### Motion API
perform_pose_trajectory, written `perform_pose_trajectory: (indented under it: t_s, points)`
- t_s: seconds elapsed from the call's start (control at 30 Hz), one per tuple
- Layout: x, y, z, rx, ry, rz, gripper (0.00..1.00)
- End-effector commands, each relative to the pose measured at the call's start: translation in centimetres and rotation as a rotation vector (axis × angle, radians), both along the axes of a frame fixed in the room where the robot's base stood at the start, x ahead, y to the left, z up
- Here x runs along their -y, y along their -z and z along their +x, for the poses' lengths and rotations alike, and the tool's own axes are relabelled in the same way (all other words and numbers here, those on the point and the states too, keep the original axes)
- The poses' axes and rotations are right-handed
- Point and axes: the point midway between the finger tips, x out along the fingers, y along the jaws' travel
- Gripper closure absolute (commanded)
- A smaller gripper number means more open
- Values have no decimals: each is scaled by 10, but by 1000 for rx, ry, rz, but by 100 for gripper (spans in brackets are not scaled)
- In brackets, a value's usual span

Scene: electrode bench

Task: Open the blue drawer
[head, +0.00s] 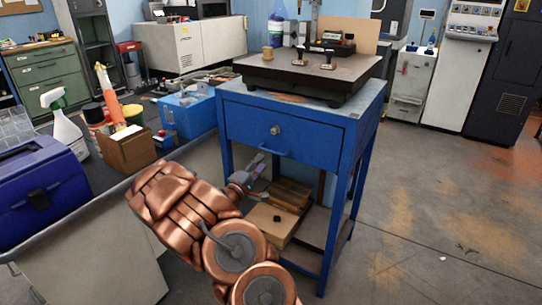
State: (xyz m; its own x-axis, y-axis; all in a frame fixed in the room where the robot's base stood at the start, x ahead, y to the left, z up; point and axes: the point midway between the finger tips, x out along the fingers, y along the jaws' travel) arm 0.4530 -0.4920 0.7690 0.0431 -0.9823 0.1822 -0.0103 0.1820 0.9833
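The blue drawer (290,136) is in the front of a blue metal stand, in the middle of the head view. Its front looks flush with the frame, so it appears closed. A round metal knob or lock (275,130) sits on its front, and a thin blue bar handle (275,151) runs below it. My gripper (259,164) is just below and left of the handle, in front of the stand's open space. It appears apart from the handle. Its fingers are small and partly overlap, so their opening is unclear.
The stand's top carries a dark plate (308,78) with small fixtures. Wooden boxes (289,194) sit on its lower shelf. To the left, a bench holds a blue toolbox (38,185), a cardboard box (128,150) and a spray bottle (62,125). Open floor (430,200) lies right.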

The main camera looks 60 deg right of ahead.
Motion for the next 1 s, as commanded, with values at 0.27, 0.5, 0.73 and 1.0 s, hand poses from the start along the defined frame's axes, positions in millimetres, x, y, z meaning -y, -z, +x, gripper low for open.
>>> perform_pose_trajectory:
  t_s: [0.27, 0.5, 0.73, 1.0]
  points:
    - [31, -7, 0, 3, 3, -1, 64]
    - [61, -13, 1, 3, 4, 0, 64]
    - [73, -16, 3, 1, 1, -2, 64]
    - [74, -15, 3, 0, 1, -1, 64]
